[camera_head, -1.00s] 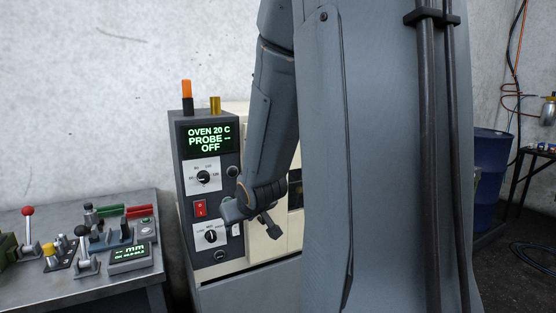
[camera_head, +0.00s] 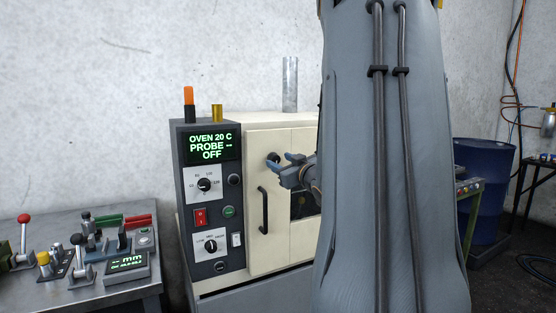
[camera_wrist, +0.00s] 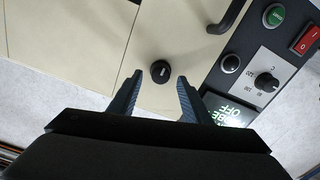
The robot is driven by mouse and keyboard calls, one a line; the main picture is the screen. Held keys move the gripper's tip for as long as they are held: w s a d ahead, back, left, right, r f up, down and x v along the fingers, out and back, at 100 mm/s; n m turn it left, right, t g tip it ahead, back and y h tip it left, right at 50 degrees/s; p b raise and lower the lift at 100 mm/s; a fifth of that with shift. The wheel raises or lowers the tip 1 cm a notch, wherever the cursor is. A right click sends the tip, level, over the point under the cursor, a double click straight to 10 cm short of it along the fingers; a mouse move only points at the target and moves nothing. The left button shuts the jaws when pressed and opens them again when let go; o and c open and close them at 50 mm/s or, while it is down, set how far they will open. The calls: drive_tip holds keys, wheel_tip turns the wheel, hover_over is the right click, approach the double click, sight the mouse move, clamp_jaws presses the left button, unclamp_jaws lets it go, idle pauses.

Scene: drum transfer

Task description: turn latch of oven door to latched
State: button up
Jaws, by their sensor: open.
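The oven door latch is a round black knob (camera_wrist: 160,72) on the cream oven front. In the head view the knob (camera_head: 273,158) shows above the door's black handle (camera_head: 263,210), partly beside my fingers. A small pale mark is on the knob in the wrist view; I cannot tell whether it reads latched. The oven door (camera_head: 282,245) looks shut, with my arm covering its right part. My gripper (camera_head: 281,165) is open and empty in front of the oven. In the wrist view its blue-grey fingertips stand either side of the knob, with gaps and no visible contact.
The oven's control panel (camera_head: 211,230) is left of the door, with a display, dials and a red switch. A metal table (camera_head: 110,300) with levers stands further left. A blue drum (camera_head: 484,180) is at right. My arm blocks the centre-right.

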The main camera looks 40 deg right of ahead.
drive_tip(key=shift+x, duration=1.35)
drive_tip(key=c, duration=1)
drive_tip(key=shift+p, duration=0.3)
drive_tip(key=shift+c, duration=0.2)
